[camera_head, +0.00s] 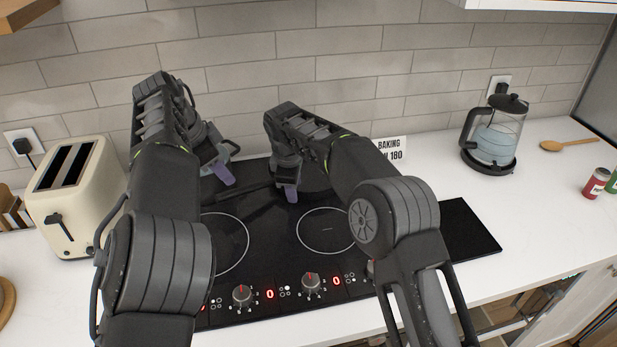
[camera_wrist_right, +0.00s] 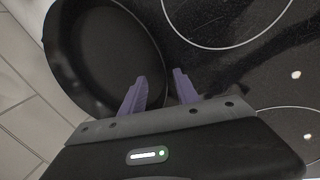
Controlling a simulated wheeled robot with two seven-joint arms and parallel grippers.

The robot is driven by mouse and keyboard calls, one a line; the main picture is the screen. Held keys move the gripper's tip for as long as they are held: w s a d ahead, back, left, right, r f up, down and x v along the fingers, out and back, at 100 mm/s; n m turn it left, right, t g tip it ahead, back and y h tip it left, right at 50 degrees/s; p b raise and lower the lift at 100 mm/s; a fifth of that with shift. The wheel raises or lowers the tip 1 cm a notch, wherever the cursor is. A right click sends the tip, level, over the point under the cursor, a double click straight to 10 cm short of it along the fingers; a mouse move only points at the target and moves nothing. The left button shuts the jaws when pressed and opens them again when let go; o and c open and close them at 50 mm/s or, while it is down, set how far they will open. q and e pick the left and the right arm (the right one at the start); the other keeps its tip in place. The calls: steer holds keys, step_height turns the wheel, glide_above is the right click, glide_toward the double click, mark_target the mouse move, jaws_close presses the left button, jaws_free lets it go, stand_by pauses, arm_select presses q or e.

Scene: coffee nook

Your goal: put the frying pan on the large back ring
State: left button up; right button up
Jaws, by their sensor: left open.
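The dark frying pan (camera_wrist_right: 105,50) fills the upper left of the right wrist view. In the head view it is mostly hidden behind my right arm; a dark part (camera_head: 315,178) shows at the back of the black hob (camera_head: 465,228). My right gripper (camera_head: 290,192) is at the pan's near side. Its purple fingers (camera_wrist_right: 160,76) are apart, one over the pan's inside and one outside the rim. Whether they touch the wall I cannot tell. My left gripper (camera_head: 222,174) is open and empty over the hob's back left. I cannot make out which ring is the large back one.
Two front rings (camera_head: 326,231) are bare. A cream toaster (camera_head: 78,195) stands left of the hob. A glass kettle (camera_head: 494,138) stands at the right. A small baking sign (camera_head: 394,149) stands behind my right arm. The counter right of the hob is mostly clear.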

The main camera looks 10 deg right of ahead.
steer(key=v, duration=1.1)
steer(key=shift+r, duration=0.2)
steer(key=shift+s+f, duration=0.1)
